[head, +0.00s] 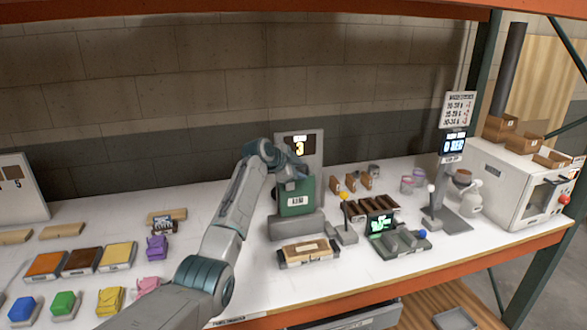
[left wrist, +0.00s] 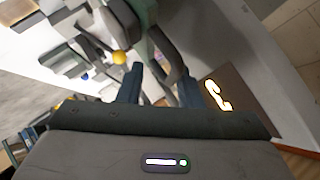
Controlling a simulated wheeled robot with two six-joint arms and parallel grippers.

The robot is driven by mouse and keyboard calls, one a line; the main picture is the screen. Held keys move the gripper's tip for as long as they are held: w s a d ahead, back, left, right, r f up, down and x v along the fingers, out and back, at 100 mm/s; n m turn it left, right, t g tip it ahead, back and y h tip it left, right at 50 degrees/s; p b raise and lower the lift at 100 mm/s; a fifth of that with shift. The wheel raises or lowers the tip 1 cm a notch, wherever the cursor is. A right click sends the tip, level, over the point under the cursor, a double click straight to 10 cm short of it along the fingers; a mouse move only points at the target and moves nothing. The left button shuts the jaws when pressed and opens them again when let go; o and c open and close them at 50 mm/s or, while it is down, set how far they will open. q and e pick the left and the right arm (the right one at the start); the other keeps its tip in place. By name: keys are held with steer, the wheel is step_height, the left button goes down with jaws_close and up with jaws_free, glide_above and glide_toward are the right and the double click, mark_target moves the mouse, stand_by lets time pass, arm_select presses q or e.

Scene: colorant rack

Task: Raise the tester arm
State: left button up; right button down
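The tester seems to be the grey stand (head: 297,224) with a green labelled block (head: 296,198), in front of a panel (head: 312,142) showing a yellow 3. A lever with a yellow ball (head: 343,196) stands to its right. My left gripper (head: 298,176) is over the top of the green block, in front of the panel. In the left wrist view its fingers (left wrist: 160,88) are apart, with a dark grey curved bar (left wrist: 168,50) just beyond them. I cannot tell whether they touch it. The yellow ball (left wrist: 119,58) shows beyond. My right gripper is not in view.
A wooden-topped block (head: 308,252) lies in front of the stand. Further right are a display post (head: 453,145) and a white oven-like box (head: 520,185). Coloured blocks and pouches lie left.

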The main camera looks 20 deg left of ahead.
arm_select(q)
steer(key=b+v, duration=0.4)
steer(key=v, duration=0.6)
steer(key=shift+s+r, duration=0.15)
steer(key=shift+s, duration=0.1)
steer(key=shift+a, duration=0.15)
